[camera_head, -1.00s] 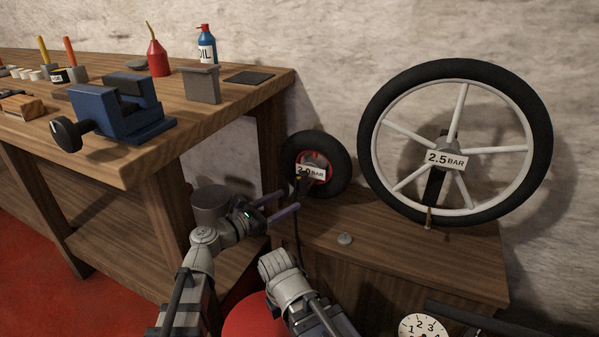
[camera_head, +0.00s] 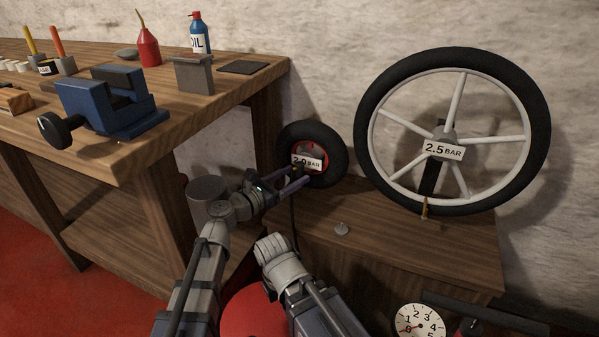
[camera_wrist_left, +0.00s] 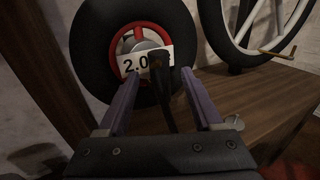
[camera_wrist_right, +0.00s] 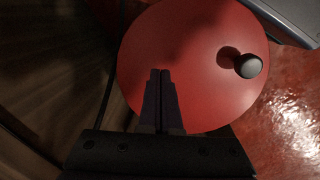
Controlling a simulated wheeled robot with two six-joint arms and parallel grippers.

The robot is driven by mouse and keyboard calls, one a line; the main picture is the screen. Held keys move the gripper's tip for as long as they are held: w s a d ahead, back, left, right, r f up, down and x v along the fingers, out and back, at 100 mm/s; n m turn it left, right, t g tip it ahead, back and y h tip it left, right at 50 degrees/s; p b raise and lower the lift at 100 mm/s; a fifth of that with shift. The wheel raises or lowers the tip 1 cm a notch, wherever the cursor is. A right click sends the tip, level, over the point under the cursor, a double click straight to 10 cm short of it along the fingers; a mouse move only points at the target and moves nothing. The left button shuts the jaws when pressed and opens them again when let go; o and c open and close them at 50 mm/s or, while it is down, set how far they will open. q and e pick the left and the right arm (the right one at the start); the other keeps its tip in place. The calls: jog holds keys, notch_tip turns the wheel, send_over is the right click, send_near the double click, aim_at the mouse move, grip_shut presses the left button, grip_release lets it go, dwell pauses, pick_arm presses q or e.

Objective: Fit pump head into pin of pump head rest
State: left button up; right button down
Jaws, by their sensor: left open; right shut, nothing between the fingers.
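The black pump head (camera_wrist_left: 156,66), with its hose (camera_wrist_left: 167,105) hanging below, is at the small wheel's hub in the left wrist view. My left gripper (camera_head: 308,173) is open, its purple fingers on either side of the pump head and hose. I cannot tell whether either finger touches them. My right gripper (camera_wrist_right: 160,74) is shut and empty above a red round surface (camera_wrist_right: 200,75) with a black knob (camera_wrist_right: 247,66). In the head view its fingers are hidden behind my arm. I cannot make out the pin of the pump head rest.
The small wheel (camera_head: 340,152) and large wheel (camera_head: 545,130) stand on a low wooden cabinet (camera_head: 400,240), with a small grey cap (camera_head: 341,229). A gauge (camera_head: 419,321) is at the bottom right. A workbench (camera_head: 180,140) with a blue vise (camera_head: 108,105) stands at left.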

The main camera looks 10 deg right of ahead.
pick_arm(q)
jog(key=x, duration=0.2)
jog(key=shift+w+d, duration=0.25)
jog(key=shift+d, duration=0.05)
jog(key=shift+r, duration=0.1)
grip_shut()
